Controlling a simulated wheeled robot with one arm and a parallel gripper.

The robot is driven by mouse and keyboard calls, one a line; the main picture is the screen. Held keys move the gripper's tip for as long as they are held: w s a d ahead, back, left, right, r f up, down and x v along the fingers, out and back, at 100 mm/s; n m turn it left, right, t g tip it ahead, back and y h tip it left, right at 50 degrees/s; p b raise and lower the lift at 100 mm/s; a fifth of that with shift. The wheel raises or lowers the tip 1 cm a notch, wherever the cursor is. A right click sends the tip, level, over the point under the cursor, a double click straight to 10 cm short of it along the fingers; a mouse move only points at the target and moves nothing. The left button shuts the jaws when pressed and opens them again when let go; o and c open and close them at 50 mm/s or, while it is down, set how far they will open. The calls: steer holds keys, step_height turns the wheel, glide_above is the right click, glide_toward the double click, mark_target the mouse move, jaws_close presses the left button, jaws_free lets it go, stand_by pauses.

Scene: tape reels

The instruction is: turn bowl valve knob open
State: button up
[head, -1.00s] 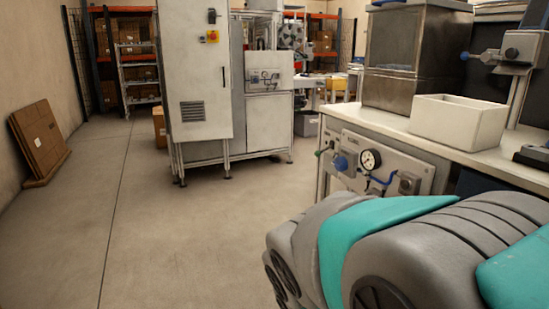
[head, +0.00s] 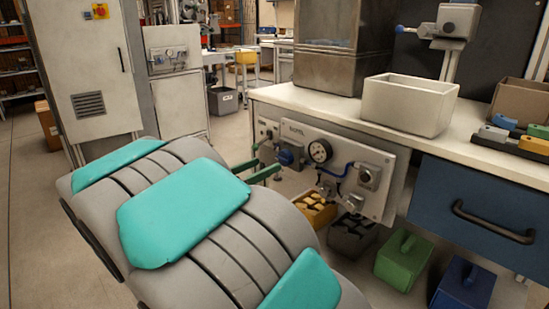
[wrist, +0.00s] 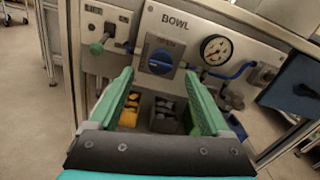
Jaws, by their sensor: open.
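The bowl valve knob (wrist: 160,62) is blue and sits on a dark square plate under the word BOWL, with a label above it that seems to read OPEN. In the head view the blue knob (head: 286,157) shows on the left part of the grey panel (head: 345,165) below the bench top. My gripper (wrist: 158,76) has two green fingers, spread apart and empty. In the wrist view the knob appears just beyond the gap between the fingertips, apparently not touched. In the head view the green fingers (head: 269,163) point at the knob, partly hidden by my arm.
A yellow bin (head: 318,212) and a dark bin lie below the panel. A white bin (head: 410,104) stands on the bench. A blue drawer (head: 475,215) is at right.

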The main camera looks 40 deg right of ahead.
mark_target(280, 159)
steer(key=shift+w+d, duration=0.15)
steer(key=shift+d, duration=2.85)
steer(key=shift+c, duration=0.3)
jaws_close()
